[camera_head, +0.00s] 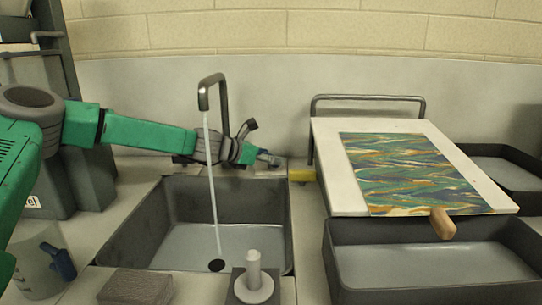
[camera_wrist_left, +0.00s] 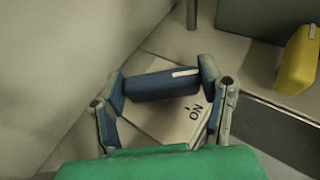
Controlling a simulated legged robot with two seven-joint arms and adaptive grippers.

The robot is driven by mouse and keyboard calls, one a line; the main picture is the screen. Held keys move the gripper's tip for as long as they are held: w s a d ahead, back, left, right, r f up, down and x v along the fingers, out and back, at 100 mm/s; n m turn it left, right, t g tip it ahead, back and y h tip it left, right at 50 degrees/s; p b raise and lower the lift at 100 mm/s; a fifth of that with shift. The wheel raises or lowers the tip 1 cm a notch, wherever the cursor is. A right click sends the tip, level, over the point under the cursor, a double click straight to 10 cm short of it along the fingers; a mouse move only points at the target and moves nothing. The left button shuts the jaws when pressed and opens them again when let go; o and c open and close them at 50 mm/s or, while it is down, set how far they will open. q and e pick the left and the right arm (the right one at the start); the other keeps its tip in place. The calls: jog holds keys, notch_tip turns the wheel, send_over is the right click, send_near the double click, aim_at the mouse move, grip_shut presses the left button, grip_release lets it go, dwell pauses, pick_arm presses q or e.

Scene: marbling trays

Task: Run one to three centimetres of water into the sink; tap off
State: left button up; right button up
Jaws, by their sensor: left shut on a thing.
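The tap (camera_head: 222,100) stands behind the dark sink (camera_head: 180,200), and a thin water stream (camera_head: 211,180) runs from its spout into the sink. A pale grey layer covers the sink bottom; its depth is hard to tell. A dark round spot (camera_head: 216,265), at the drain, shows near the front; I cannot tell whether it is plugged. My right gripper is not in view.
A board (camera_head: 328,155) with a marbled sheet (camera_head: 410,170) leans over a grey tray (camera_head: 345,260) at the right. A yellow block (camera_head: 302,175) lies beside the sink. A sponge (camera_head: 136,288), a cup (camera_head: 40,270) and a white-knobbed object (camera_head: 254,275) stand in front.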

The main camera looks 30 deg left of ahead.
pick_arm(q)
jog(key=shift+a, duration=0.1)
dwell(0.3)
jog(key=o, duration=1.2)
jog(key=shift+s+a, duration=0.15)
jog(key=shift+c, duration=0.2)
jog(key=shift+h, duration=0.3)
jog(key=shift+r, duration=0.3)
notch_tip(320, 180, up, 9)
jog(key=shift+a+r, duration=0.1)
jog(key=shift+r, duration=0.05)
